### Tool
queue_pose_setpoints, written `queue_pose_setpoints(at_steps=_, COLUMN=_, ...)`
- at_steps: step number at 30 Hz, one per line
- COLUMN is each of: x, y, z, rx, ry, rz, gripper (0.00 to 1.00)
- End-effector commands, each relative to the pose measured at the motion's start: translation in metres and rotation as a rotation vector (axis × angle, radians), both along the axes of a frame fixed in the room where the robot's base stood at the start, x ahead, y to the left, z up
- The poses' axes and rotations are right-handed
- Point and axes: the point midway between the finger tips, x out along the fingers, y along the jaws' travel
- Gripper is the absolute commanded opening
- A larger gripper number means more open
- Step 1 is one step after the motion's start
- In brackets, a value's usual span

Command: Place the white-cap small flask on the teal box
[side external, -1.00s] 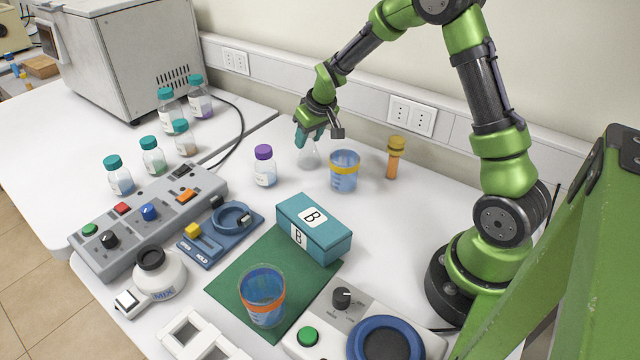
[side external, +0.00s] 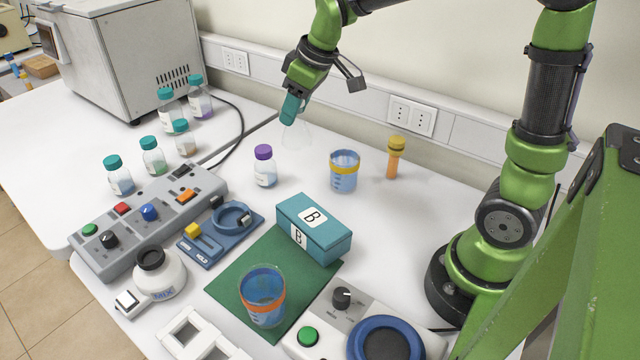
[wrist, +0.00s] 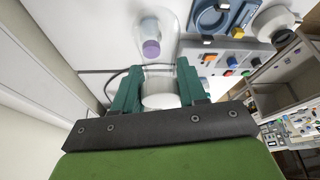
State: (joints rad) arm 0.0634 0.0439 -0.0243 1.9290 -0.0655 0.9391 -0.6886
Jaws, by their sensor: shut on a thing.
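My gripper (side external: 291,108) is shut on the white-cap small flask (side external: 297,135), a clear conical glass flask that hangs below the fingers, lifted above the table. In the wrist view the flask's white cap (wrist: 160,101) sits between the two teal fingers (wrist: 158,88), and its clear body spreads out beyond them. The teal box (side external: 322,228), with white "B" labels on its top and side, stands on the table to the lower right of my gripper. Its top is bare.
A purple-cap bottle (side external: 264,166) and a yellow-banded beaker (side external: 344,171) stand between my gripper and the box. An orange-banded beaker (side external: 263,296) stands on the green mat (side external: 225,288). An orange tube with a yellow cap (side external: 394,157) stands to the right.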

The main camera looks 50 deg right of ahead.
Motion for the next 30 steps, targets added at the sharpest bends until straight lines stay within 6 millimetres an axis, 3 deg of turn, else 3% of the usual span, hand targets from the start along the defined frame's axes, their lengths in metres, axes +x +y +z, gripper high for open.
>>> queue_pose_setpoints(at_steps=6, x=-0.053, y=0.049, z=0.005, rx=0.001, ry=-0.002, rz=0.385, gripper=0.1)
queue_pose_setpoints(at_steps=12, x=-0.086, y=0.072, z=0.0, rx=0.002, ry=0.0, rz=0.671, gripper=0.1)
queue_pose_setpoints(at_steps=20, x=-0.096, y=0.078, z=-0.007, rx=0.001, ry=0.001, rz=0.841, gripper=0.1)
queue_pose_setpoints(at_steps=30, x=-0.096, y=0.078, z=-0.049, rx=0.001, ry=0.002, rz=0.853, gripper=0.1)
